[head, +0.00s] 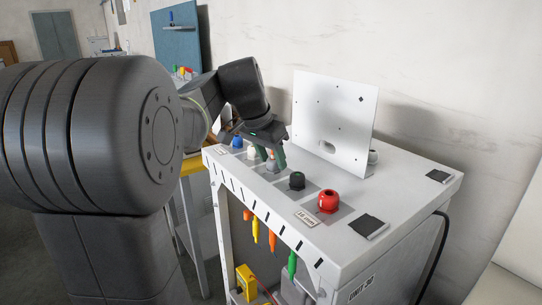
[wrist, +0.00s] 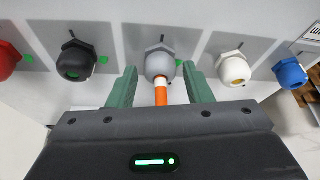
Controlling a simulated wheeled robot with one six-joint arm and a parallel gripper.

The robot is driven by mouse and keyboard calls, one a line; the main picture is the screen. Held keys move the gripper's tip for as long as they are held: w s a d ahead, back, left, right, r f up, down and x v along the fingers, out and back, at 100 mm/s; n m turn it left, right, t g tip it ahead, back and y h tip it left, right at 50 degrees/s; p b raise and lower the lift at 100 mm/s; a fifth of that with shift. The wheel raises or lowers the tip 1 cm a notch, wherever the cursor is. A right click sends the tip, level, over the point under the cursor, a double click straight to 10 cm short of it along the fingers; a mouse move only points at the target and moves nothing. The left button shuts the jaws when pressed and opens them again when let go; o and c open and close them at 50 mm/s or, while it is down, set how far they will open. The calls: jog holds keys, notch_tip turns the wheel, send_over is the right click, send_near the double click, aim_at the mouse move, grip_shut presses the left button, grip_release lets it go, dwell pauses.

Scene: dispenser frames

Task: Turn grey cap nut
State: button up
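The grey cap nut (wrist: 159,64) sits on its grey plate in the middle of the wrist view. An orange cable with a white band (wrist: 161,90) comes out of its near end. My gripper (wrist: 159,72) is open, with one green finger on each side of the nut. Small gaps show between the fingers and the nut, and the fingertips reach about level with it. In the head view my gripper (head: 271,157) is over the panel at the grey nut (head: 272,166), which is partly hidden by the fingers.
A white cap nut (wrist: 233,69) and a blue one (wrist: 290,73) stand on one side, a black one (wrist: 76,62) and a red one (wrist: 8,60) on the other. A white upright plate (head: 335,115) stands behind the row. Coloured cables (head: 273,236) hang below the panel edge.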

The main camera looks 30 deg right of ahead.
jog(key=c, duration=0.7)
jog(key=shift+s+r+n+t+p, duration=0.1)
jog(key=shift+n+t+p, duration=0.35)
jog(key=shift+n, duration=0.55)
jog(key=shift+n+y, duration=0.3)
jog(key=shift+n, duration=0.1)
jog(key=o, duration=1)
jog(key=shift+c, duration=0.2)
jog(key=v, duration=1.3)
jog(key=shift+s+r, duration=0.2)
jog(key=shift+r, duration=0.05)
jog(key=shift+a, duration=0.15)
